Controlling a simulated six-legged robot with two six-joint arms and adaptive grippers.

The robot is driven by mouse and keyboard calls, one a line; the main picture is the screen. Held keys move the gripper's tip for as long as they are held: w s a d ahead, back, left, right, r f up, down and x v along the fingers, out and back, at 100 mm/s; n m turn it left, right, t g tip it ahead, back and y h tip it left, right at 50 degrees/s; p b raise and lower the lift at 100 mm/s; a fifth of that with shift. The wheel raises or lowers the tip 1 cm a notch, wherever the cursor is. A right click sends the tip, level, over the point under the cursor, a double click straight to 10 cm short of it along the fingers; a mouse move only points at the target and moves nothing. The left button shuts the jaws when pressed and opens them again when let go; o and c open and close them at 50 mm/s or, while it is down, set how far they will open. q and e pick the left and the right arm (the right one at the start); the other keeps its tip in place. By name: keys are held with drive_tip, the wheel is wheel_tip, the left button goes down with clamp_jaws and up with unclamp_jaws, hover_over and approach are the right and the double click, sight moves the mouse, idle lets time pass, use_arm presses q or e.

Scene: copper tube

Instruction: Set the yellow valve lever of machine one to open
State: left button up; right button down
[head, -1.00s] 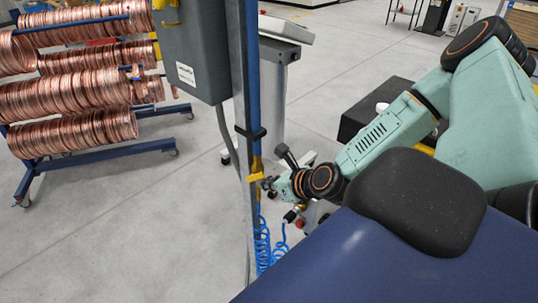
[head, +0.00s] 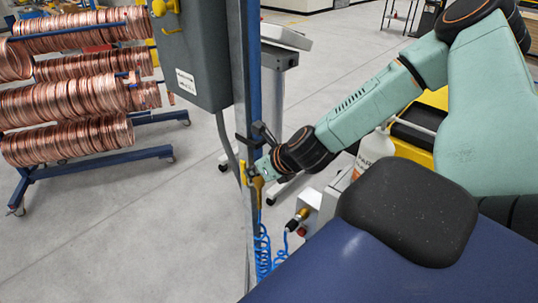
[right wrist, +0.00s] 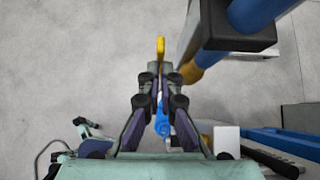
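The yellow valve lever (head: 244,172) is at the blue vertical post, beneath the grey cabinet, and looks upright in the head view. It also shows in the right wrist view (right wrist: 160,47), straight ahead of the fingers. My right gripper (head: 257,168) reaches it from the right; its tips are partly hidden by the post and lever. In the right wrist view the fingers of this gripper (right wrist: 160,77) are drawn close together, with the lever in line with the narrow gap and seemingly between the tips. My left gripper is out of view.
The grey cabinet (head: 196,50) and blue post (head: 254,90) stand close to my right gripper. A blue coiled hose (head: 264,252) hangs below. A white box (head: 308,213) and a white bottle (head: 374,150) are to the right. Copper coils (head: 70,105) on a rack stand left.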

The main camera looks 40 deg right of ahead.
drive_tip(key=shift+w+d+r+g, duration=0.1)
drive_tip(key=shift+w+r+g, duration=0.15)
drive_tip(key=shift+g, duration=0.15)
drive_tip(key=shift+w+d+r, duration=0.1)
drive_tip(key=shift+w+r, duration=0.1)
drive_tip(key=shift+r, duration=0.2)
drive_tip(key=shift+r+p, duration=0.7)
